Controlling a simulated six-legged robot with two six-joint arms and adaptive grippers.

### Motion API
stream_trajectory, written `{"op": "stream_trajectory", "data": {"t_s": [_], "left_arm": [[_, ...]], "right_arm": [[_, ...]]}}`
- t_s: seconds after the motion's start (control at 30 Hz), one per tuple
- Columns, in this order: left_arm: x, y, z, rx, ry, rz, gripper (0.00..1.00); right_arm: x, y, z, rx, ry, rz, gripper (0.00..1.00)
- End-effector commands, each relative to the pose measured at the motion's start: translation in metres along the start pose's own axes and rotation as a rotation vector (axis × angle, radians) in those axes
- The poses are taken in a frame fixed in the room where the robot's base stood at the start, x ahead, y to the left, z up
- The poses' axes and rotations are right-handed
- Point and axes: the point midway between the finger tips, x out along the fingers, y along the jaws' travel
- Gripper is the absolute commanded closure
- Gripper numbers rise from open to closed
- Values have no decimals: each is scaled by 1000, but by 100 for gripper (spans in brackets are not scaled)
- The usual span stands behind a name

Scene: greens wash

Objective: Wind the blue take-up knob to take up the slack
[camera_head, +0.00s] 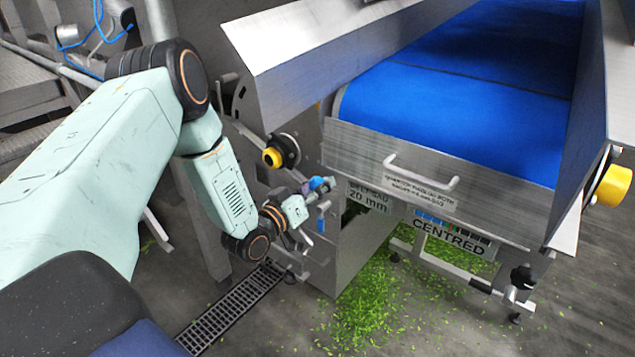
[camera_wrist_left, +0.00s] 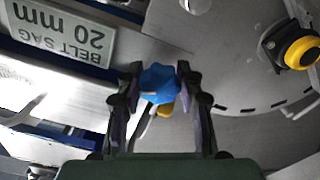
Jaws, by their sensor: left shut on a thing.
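The blue take-up knob (camera_wrist_left: 159,84) sits between the two fingers of my left gripper (camera_wrist_left: 160,100) in the left wrist view. The fingers are shut on it from both sides. In the head view my left gripper (camera_head: 312,190) reaches the side plate of the conveyor, and a small part of the blue knob (camera_head: 317,184) shows at its fingertips. A plate reading "BELT SAG 20 mm" (camera_head: 369,197) is right beside the knob; it also shows upside down in the left wrist view (camera_wrist_left: 62,35). My right gripper is not in view.
A yellow-and-black button (camera_head: 273,157) stands out above my left gripper. The blue belt (camera_head: 460,100) and a metal guard with a handle (camera_head: 422,172) are to the right. A "CENTRED" sign (camera_head: 448,238) hangs below. Green leaves (camera_head: 370,305) and a drain grate (camera_head: 232,312) are on the floor.

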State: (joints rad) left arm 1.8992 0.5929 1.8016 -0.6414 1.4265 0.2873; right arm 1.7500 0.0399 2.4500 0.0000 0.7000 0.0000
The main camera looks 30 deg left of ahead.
Motion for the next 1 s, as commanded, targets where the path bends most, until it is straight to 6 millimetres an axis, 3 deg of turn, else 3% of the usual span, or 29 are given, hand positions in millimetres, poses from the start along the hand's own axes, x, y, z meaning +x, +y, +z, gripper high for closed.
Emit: {"op": "stream_trajectory", "data": {"t_s": [0.5,1.0], "left_arm": [[0,0,-1,337,-1,1,95],[0,0,0,407,-1,0,95]], "right_arm": [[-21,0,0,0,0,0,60],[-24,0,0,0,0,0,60]]}}
